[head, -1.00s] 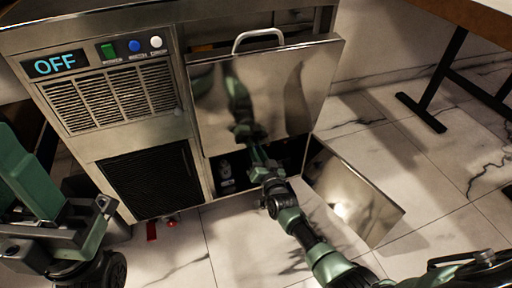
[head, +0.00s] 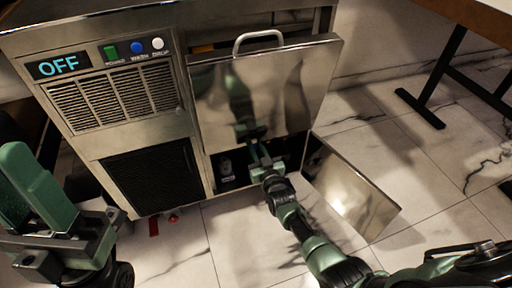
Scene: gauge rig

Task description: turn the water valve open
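A small red part (head: 173,217) and a red tab (head: 153,227) show low at the base of the steel machine (head: 200,185); I cannot tell whether either is the water valve. My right gripper (head: 260,152) is at the dark lower opening, below the steel front panel. Its two fingers look apart, with nothing visible between them. A small grey part (head: 226,168) sits inside the opening, left of this gripper and apart from it. My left gripper (head: 38,185) is at the far left, fingers up, away from the machine; its finger gap is unclear.
The machine's display (head: 58,65) reads OFF, beside green, blue and white buttons. The steel front panel (head: 290,90) has a handle (head: 258,40). A loose-looking steel panel (head: 350,190) leans at the right of the opening. A table leg (head: 440,80) stands right; the marble floor is otherwise clear.

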